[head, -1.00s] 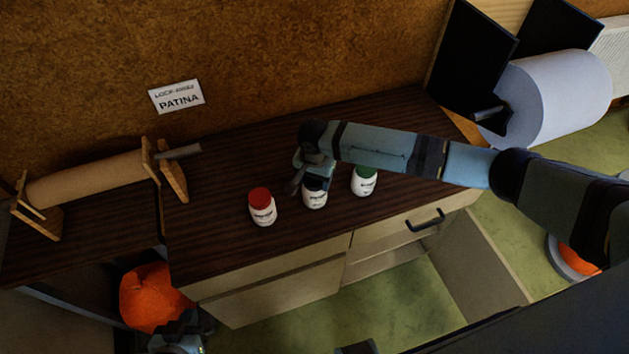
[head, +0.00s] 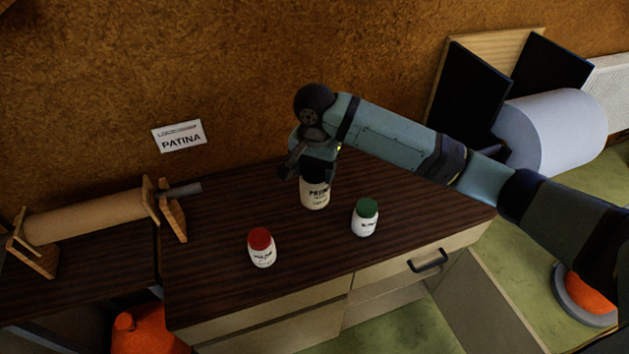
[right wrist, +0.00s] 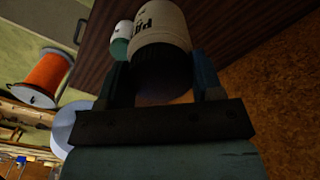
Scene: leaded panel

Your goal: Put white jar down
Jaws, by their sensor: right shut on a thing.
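A white jar with a dark lid and a dark printed label (head: 315,193) hangs upright from my right gripper (head: 316,170), apparently raised above the dark wooden cabinet top (head: 225,215). The right gripper comes down from above and is shut on the jar's lid end. In the right wrist view the jar (right wrist: 160,22) sits between the two fingers (right wrist: 163,75), its lid toward the gripper. The fingertips are partly hidden in the head view. My left gripper is not in view.
A red-lidded white jar (head: 262,250) and a green-lidded white jar (head: 365,219) stand on the cabinet top. A PATINA sign (head: 179,136) is on the wall behind. A paper roll on a wooden stand (head: 90,213) is at left. Cabinet top behind the jars looks clear.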

